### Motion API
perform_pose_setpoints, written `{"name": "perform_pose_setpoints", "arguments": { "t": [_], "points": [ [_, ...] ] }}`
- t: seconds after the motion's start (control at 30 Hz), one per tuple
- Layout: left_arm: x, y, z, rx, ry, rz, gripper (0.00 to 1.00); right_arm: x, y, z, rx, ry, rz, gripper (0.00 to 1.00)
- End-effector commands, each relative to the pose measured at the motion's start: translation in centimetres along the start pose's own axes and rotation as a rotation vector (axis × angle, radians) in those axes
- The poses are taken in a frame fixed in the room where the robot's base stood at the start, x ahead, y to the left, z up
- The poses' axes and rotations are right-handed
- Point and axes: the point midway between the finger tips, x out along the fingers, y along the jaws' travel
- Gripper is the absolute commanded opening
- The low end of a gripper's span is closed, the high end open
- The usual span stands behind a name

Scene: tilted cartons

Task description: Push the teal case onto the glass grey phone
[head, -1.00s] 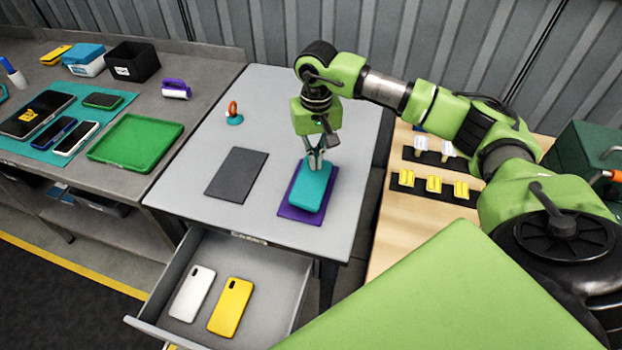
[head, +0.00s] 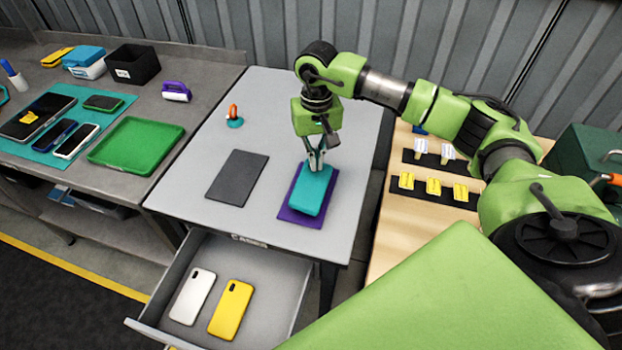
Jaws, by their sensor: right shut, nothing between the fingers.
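The teal case (head: 311,192) lies on a purple mat (head: 289,214) on the grey table. My right gripper (head: 316,167) points down with its fingertips at the far end of the teal case, apparently touching its top. It is shut with nothing held. The glass grey phone cannot be made out; it may be hidden under the teal case. My left gripper is not in view.
A dark grey mat (head: 237,177) lies left on the table (head: 269,115), with an orange and teal tool (head: 234,115) behind it. An open drawer (head: 268,300) in front holds a white case (head: 192,297) and a yellow case (head: 231,309). A green tray (head: 136,143) sits on the left bench.

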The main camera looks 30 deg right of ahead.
Motion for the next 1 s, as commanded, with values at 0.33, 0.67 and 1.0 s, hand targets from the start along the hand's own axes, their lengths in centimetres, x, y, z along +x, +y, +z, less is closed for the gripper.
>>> {"name": "perform_pose_setpoints", "arguments": {
  "t": [0.33, 0.67, 1.0],
  "points": [
    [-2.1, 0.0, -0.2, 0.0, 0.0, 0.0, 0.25, -4.1, 0.0, -0.1, 0.001, 0.005, -0.003, 0.0],
    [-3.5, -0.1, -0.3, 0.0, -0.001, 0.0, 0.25, -6.8, -0.1, -0.1, 0.0, 0.006, -0.004, 0.0],
    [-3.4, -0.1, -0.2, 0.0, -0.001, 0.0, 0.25, -6.8, 0.0, -0.1, 0.0, 0.006, -0.004, 0.0]
  ]
}}
